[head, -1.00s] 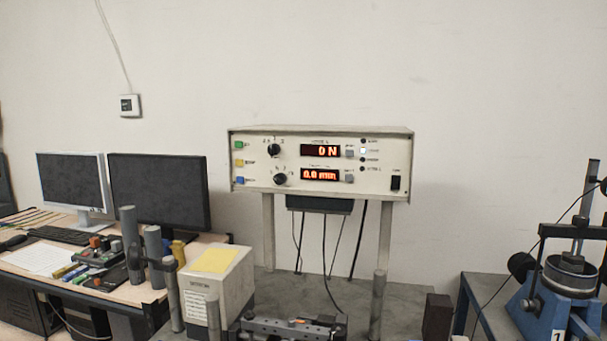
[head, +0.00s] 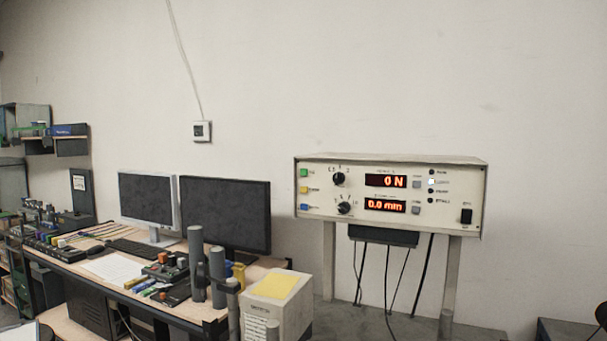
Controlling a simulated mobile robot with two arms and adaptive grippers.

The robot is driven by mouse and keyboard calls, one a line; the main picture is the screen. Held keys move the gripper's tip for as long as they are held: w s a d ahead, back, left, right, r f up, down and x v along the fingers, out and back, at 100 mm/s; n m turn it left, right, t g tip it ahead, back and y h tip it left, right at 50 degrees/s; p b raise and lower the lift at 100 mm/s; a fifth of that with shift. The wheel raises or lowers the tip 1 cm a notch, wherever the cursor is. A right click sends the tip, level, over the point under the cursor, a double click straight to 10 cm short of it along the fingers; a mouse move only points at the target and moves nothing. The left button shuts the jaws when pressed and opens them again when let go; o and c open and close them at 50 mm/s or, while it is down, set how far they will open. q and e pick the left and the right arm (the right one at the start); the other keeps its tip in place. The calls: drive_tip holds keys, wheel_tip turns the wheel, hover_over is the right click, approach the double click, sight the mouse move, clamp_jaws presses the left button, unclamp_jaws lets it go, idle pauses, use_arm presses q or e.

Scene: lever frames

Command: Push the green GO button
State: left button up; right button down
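The green button (head: 304,173) is the top one of three coloured buttons at the left edge of the front panel of a cream control box (head: 400,220). A yellow button (head: 304,190) and a blue button (head: 305,207) sit below it. The lettering beside the green button is too small to read. The box stands on grey posts against the wall, with lit displays reading 0 N and 0.0 mm. Neither of my grippers shows in the head view.
A desk with two dark monitors (head: 225,214), a keyboard (head: 136,248) and small parts stands at the left. Grey cylinders (head: 196,262) and a beige box with a yellow note (head: 276,286) stand in front of the control box's left side. Cables hang below it.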

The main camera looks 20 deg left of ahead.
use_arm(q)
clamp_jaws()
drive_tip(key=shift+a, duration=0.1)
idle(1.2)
